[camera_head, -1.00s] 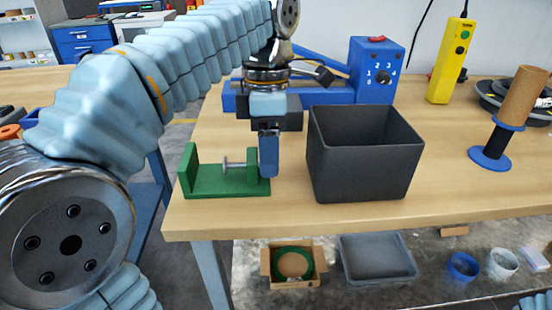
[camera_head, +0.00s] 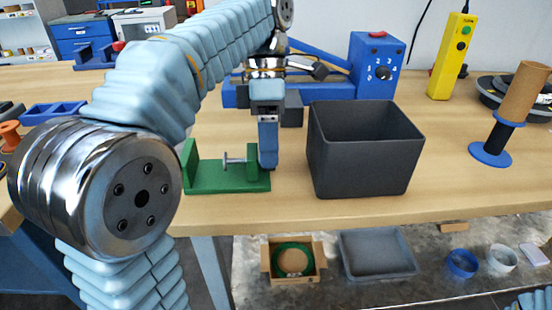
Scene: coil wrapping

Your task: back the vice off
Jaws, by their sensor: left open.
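The green vice (camera_head: 215,181) stands near the front left edge of the workbench, with an upright plate at its left end and a green jaw block at its right. A grey metal screw (camera_head: 235,160) runs between them. My left gripper (camera_head: 268,158) points down at the right end of the vice, close beside the jaw block. It is open, with its blue fingers nearly in line from this view. The fingers hide part of the vice's right end, and I cannot tell whether they touch it. My right gripper is not in view.
A dark grey bin (camera_head: 364,155) stands just right of the gripper. A blue machine with a dial (camera_head: 377,68) is behind it. A spool stand (camera_head: 493,140) and yellow control box (camera_head: 452,56) are further right. The bench front between bin and spool is clear.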

